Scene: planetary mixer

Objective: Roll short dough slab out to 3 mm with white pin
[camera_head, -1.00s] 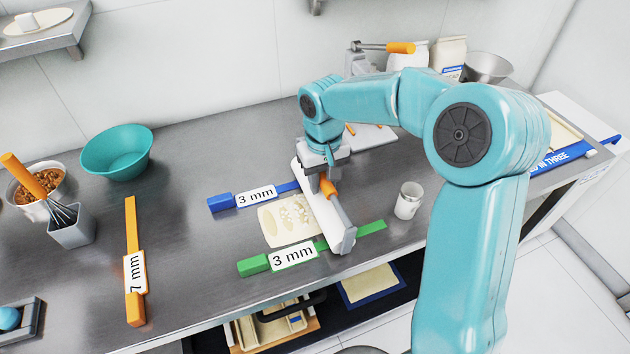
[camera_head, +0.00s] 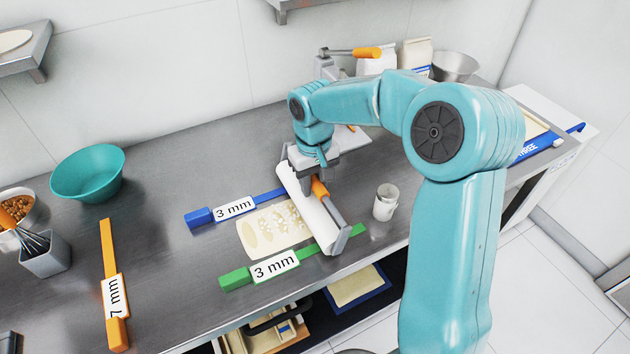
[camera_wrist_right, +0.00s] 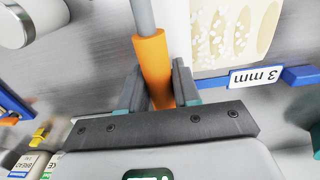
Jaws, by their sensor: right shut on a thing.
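The white pin (camera_head: 308,212) lies tilted across the blue 3 mm strip (camera_head: 198,217) and the green 3 mm strip (camera_head: 235,279), in a grey frame with an orange handle (camera_head: 319,187). My right gripper (camera_head: 317,178) is shut on that handle; in the right wrist view the handle (camera_wrist_right: 153,62) is between the fingers (camera_wrist_right: 158,90). The pale dough slab (camera_head: 262,233) lies between the strips, left of the pin, with oval marks and whitish specks. Its right end is hidden by the pin. The slab also shows in the wrist view (camera_wrist_right: 230,35). My left gripper is out of view.
A small white jar (camera_head: 386,203) stands just right of the pin. An orange 7 mm strip (camera_head: 108,250), a teal bowl (camera_head: 88,174) and a grey whisk holder (camera_head: 47,258) are on the left. The counter's front edge runs close below the green strip.

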